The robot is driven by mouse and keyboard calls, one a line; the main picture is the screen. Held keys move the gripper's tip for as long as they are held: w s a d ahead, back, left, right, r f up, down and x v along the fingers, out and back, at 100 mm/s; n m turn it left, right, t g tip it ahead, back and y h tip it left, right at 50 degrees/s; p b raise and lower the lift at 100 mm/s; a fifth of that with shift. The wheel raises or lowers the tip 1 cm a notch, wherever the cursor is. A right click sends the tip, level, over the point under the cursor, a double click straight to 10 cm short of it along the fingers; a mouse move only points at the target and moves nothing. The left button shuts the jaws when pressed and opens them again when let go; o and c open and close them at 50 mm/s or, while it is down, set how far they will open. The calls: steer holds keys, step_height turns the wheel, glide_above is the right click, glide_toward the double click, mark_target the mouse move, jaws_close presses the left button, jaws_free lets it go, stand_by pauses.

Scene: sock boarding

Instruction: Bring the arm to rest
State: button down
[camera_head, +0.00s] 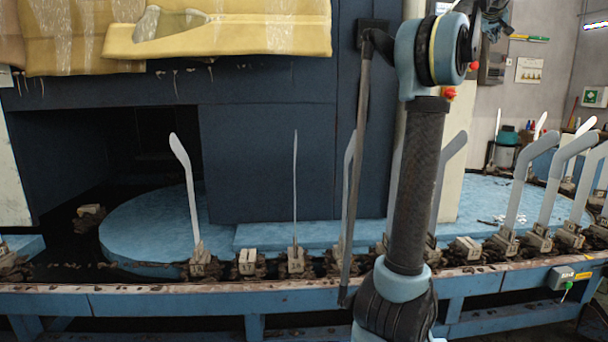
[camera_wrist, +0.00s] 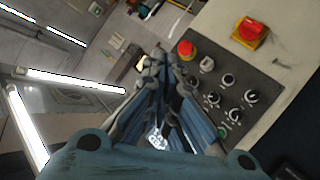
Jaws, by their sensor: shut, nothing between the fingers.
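My gripper (camera_wrist: 157,60) shows in the wrist view, with its two fingers coming together at the tips. It is shut and nothing shows between the fingers. It is raised, with a grey control panel (camera_wrist: 224,78) on the right of the picture and ceiling lamps on the left. I cannot tell how far the panel is from the fingers. In the head view my arm stands upright right of centre, with its raised joint near the top edge. The gripper itself is not clear there.
A blue conveyor rail (camera_head: 170,302) crosses the front, carrying several upright, flat sock forms (camera_head: 186,175). A dark blue machine (camera_head: 270,165) stands behind, with yellowish covers (camera_head: 230,30) on top. The panel has a red button (camera_wrist: 187,49) and a red-yellow switch (camera_wrist: 249,33).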

steer(key=w+a+f+n+y, duration=0.1)
steer(key=a+f+y, duration=0.1)
steer(key=a+f, duration=0.55)
steer(key=a+f+y, duration=0.2)
steer(key=a+f, duration=0.3)
steer(key=a, duration=0.6)
steer(key=s+a+f+g+y, duration=0.15)
steer(key=s+a+f, duration=0.35)
steer(key=a+f, duration=0.55)
steer(key=s+a+f+g+y, duration=0.15)
steer(key=s+a+f, duration=0.25)
steer(key=a+f, duration=0.6)
steer(key=s+a+f+y, duration=0.1)
steer(key=s+a+f, duration=0.3)
steer(key=s+f, duration=0.3)
steer(key=s+a+f+n+g, duration=0.1)
steer(key=s+a+f, duration=0.25)
steer(key=f, duration=0.65)
steer(key=s+a+f+y, duration=0.1)
steer(key=s+a+f, duration=0.3)
steer(key=s+f, duration=0.3)
steer(key=s+f+g, duration=0.5)
steer(key=s+f, duration=0.7)
steer(key=s, duration=0.2)
steer(key=shift+s+d+f+n, duration=0.3)
steer(key=shift+s, duration=0.1)
